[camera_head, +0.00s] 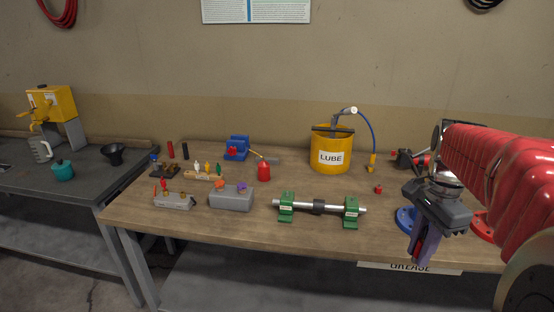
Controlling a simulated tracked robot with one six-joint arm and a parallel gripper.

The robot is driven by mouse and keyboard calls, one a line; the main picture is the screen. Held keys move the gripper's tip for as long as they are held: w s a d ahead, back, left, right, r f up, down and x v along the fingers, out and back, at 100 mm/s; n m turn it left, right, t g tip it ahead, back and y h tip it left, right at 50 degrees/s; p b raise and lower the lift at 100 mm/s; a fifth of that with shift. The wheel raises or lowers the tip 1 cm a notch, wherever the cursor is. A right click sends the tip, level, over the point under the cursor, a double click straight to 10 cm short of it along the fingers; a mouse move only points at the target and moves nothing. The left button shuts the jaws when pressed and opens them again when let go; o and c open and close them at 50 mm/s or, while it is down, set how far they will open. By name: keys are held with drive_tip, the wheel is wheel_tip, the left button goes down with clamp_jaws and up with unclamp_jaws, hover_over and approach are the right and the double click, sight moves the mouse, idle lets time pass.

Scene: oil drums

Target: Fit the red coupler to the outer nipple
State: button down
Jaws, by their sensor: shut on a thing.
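My gripper (421,240) points down at the right, in front of the bench's front edge as seen here. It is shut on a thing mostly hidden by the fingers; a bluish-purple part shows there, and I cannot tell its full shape. A small red piece (378,189) stands on the bench left of my gripper; I cannot tell if it is the red coupler. A steel shaft (335,208) runs through two green bearing blocks (286,207) and (351,213). Any nipples on the blocks are too small to make out.
A yellow LUBE bucket (331,156) with a pump and blue hose (373,131) stands behind the shaft. A blue disc (404,218) and a red disc (482,226) flank my gripper.

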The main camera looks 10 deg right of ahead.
drive_tip(key=w+a+f+n, duration=0.3)
drive_tip(key=w+f+n, duration=0.1)
drive_tip(key=w+n, duration=0.15)
drive_tip(key=w+a+f+n, duration=0.3)
drive_tip(key=w+a+n, duration=0.1)
drive_tip(key=w+n, duration=0.15)
drive_tip(key=w+a+f+n, duration=0.3)
drive_tip(key=a+f, duration=0.2)
drive_tip(key=a, duration=0.2)
drive_tip(key=w+a+f+n, duration=0.3)
drive_tip(key=a+f, duration=0.3)
drive_tip(key=shift+w+a, duration=0.35)
drive_tip(key=shift+w, duration=0.05)
drive_tip(key=shift+d+f, duration=0.1)
drive_tip(key=shift+d, duration=0.05)
